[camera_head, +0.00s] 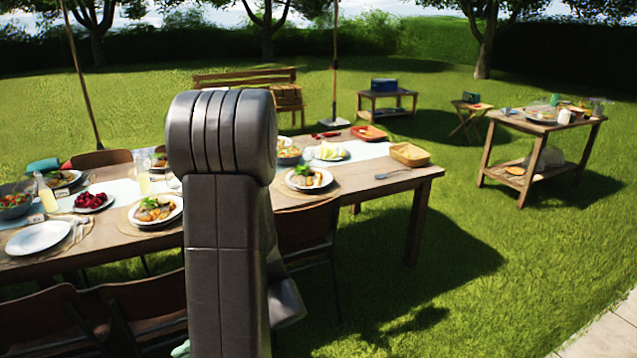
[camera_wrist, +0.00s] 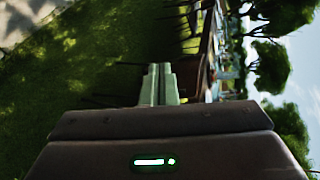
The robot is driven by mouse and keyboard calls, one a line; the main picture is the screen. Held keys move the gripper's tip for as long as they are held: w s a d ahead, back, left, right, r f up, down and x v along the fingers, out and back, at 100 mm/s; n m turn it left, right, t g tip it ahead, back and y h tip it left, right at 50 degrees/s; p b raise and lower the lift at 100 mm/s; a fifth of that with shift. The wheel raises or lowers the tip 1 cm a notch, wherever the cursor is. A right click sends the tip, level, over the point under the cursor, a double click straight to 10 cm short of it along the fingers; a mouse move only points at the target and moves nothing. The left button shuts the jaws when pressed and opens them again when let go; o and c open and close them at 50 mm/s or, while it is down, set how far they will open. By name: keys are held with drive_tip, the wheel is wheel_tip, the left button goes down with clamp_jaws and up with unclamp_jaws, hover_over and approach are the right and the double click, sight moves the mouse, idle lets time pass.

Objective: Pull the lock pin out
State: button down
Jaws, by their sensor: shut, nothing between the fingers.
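I cannot make out a lock pin in either view. My gripper shows in the wrist view (camera_wrist: 158,72), its two pale green fingers together and empty. Beyond the fingertips are grass and dark chair shapes, and the wrist picture is turned on its side. In the head view my arm stands upright in front of the table and hides part of it. Two thin poles rise there: a slanted pole (camera_head: 81,75) at the left and an upright pole (camera_head: 335,62) behind the table. The upright one stands in a flat base (camera_head: 333,124). No pin shows on either pole.
The long dining table (camera_head: 410,182) holds plates, food and glasses, with chairs (camera_head: 145,312) along its near side. Behind are a bench (camera_head: 245,76), a low table (camera_head: 388,95), a stool (camera_head: 470,117) and a serving cart (camera_head: 531,150). Grass at the right is open.

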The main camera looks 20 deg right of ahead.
drive_tip(key=w+d+f+m+t, duration=0.1)
drive_tip(key=w+d+m+t, duration=0.1)
drive_tip(key=w+d+t, duration=0.4)
drive_tip(key=w+d+f+m+t, duration=0.2)
drive_tip(key=w+d+t, duration=0.4)
drive_tip(key=w, duration=0.4)
drive_tip(key=shift+w+d+m+h, duration=0.3)
drive_tip(key=shift+m+h, duration=0.1)
drive_tip(key=shift+m, duration=0.4)
drive_tip(key=shift+f, duration=0.1)
